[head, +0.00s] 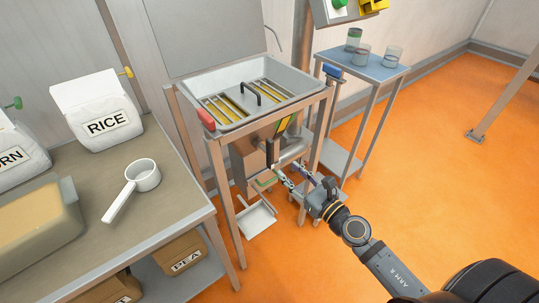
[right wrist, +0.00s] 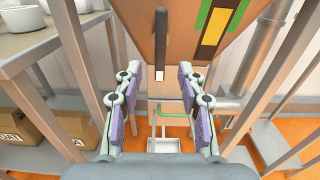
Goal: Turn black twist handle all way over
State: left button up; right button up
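The black twist handle (head: 269,152) hangs upright on the front of the machine below its hopper. In the right wrist view the handle (right wrist: 161,38) is a vertical black bar with a pale lower end, in front of the brown housing. My right gripper (head: 286,168) reaches in from the lower right, close to the handle. I cannot tell the exact gap in depth. My left gripper is not in view.
The hopper (head: 228,122) with yellow-lit slots sits above. Metal frame legs (head: 228,205) stand close by. A table (head: 170,185) with bags and scoop is left; a blue-topped stand (head: 375,70) is right.

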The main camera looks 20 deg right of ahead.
aim_at(273, 156)
jog(key=x, duration=0.1)
jog(key=p+x, duration=0.2)
jog(key=x, duration=0.1)
jog(key=shift+r, duration=0.3)
jog(key=x, duration=0.6)
jog(key=shift+w+a+f, duration=0.1)
jog(key=shift+w+f, duration=0.1)
jog(key=shift+f, duration=0.1)
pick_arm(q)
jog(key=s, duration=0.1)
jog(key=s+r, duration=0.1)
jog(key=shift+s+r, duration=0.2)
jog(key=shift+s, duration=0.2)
pick_arm(e)
grip_shut()
